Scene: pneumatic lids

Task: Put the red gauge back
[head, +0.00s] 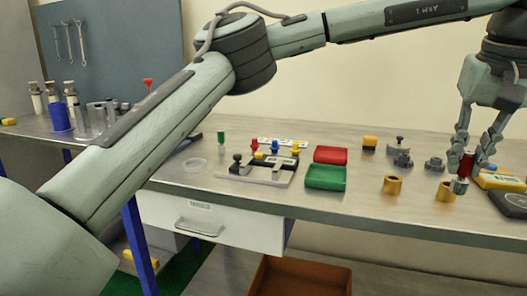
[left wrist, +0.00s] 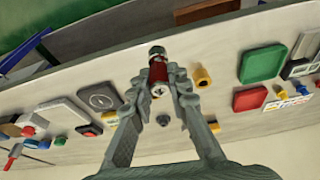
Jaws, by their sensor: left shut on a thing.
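The red gauge (head: 466,164), a red cylinder with grey metal ends, is held upright by my left gripper (head: 470,158) at the right of the table in the head view. In the left wrist view, the red gauge (left wrist: 158,70) sits between the two fingertips of my left gripper (left wrist: 157,80), which are shut on its red body. Its lower metal end shows below the fingers in the head view; I cannot tell whether it touches the table. My right gripper is in neither view.
Brass rings (head: 392,185) stand close by. A black plate with a round mark (head: 512,203) and a yellow case (head: 500,181) lie at the right. Red (head: 330,154) and green (head: 325,178) trays and a valve board (head: 254,177) are further left. Bare tabletop lies between the green tray and the rings.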

